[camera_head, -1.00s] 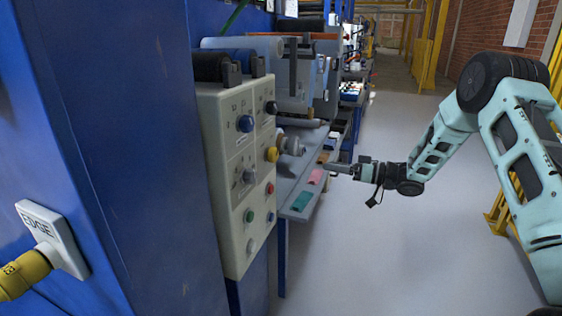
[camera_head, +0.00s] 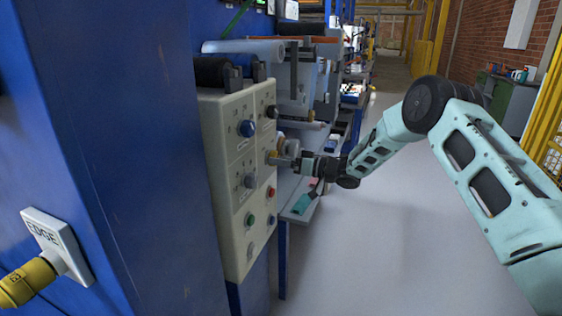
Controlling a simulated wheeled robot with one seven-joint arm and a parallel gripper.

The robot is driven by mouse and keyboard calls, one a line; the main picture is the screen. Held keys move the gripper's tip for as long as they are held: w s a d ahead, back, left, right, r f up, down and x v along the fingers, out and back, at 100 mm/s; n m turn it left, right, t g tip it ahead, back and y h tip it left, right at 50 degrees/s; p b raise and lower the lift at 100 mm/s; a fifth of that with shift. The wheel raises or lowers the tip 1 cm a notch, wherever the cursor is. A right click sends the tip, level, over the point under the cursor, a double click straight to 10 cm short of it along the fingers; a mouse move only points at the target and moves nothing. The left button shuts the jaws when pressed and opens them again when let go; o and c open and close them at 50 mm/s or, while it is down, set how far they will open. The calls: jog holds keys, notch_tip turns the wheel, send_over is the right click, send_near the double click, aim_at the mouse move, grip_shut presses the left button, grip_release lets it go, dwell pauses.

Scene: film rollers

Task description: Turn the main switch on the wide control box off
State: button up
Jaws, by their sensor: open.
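The wide control box (camera_head: 228,215) is a cream panel on the blue machine, with several knobs and buttons in two columns. They include a blue knob (camera_head: 247,128), a dark knob (camera_head: 270,111), a grey knob (camera_head: 249,181), a red button (camera_head: 271,191) and a green button (camera_head: 250,219). The labels are too small to read, so I cannot tell which is the main switch.
A grey shelf (camera_head: 290,209) with a teal item (camera_head: 302,204) lies below and behind my gripper. Rollers (camera_head: 245,50) stand above the box. A blue column (camera_head: 120,150) with a yellow-plugged EDGE fitting (camera_head: 55,245) is at left. The grey floor (camera_head: 380,260) at right is clear.

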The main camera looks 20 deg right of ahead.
jog(key=shift+w+a, duration=0.15)
jog(key=shift+a, duration=0.1)
jog(key=c, duration=1)
jog(key=shift+f+n+b, duration=0.1)
jog(key=shift+n+b, duration=0.2)
jog(key=shift+b, duration=0.05)
jog(key=shift+w+d+n+b, duration=0.1)
jog(key=shift+n+b, duration=2.8)
jog(key=shift+n, duration=0.35)
jog(key=shift+w+d+n+b, duration=0.1)
jog(key=shift+n+b, duration=2.75)
jog(key=shift+n, duration=0.7)
